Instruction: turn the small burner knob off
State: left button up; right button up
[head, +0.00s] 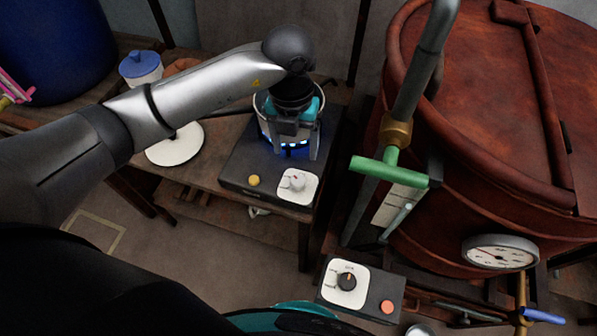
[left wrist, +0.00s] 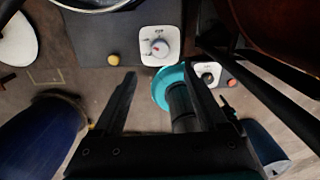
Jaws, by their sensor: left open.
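The small burner (head: 240,170) is a dark box on a wooden bench, with a blue glow under a metal-rimmed pot (head: 257,104). On its front right corner is a white plate with a pale round knob (head: 297,183) bearing a small red mark. The knob also shows in the left wrist view (left wrist: 160,48), beyond my fingertips. My left gripper (head: 296,146) is open and empty, above the burner beside the pot and behind the knob, apart from it. The left wrist view shows its spread fingers (left wrist: 160,76). The arm hides much of the pot. My right gripper is not in view.
A yellow button (head: 253,180) sits left of the knob. A second control box (head: 335,295) with a black knob (head: 347,281) and orange button stands lower right. The large red-brown vat (head: 480,130) and a green-handled pipe (head: 390,170) crowd the right. A white disc (head: 175,148) lies left.

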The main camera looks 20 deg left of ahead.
aim_at(298, 179)
pick_arm(q)
jog(key=f+b, duration=0.1)
jog(key=f, duration=0.4)
jog(key=f+b, duration=0.1)
jog(key=f, duration=0.4)
jog(key=shift+d+f, duration=0.2)
jog(key=shift+f, duration=0.85)
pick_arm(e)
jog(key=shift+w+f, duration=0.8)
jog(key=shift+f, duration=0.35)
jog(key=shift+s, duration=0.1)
pick_arm(q)
jog(key=c, duration=0.3)
jog(key=shift+w, duration=0.1)
grip_shut()
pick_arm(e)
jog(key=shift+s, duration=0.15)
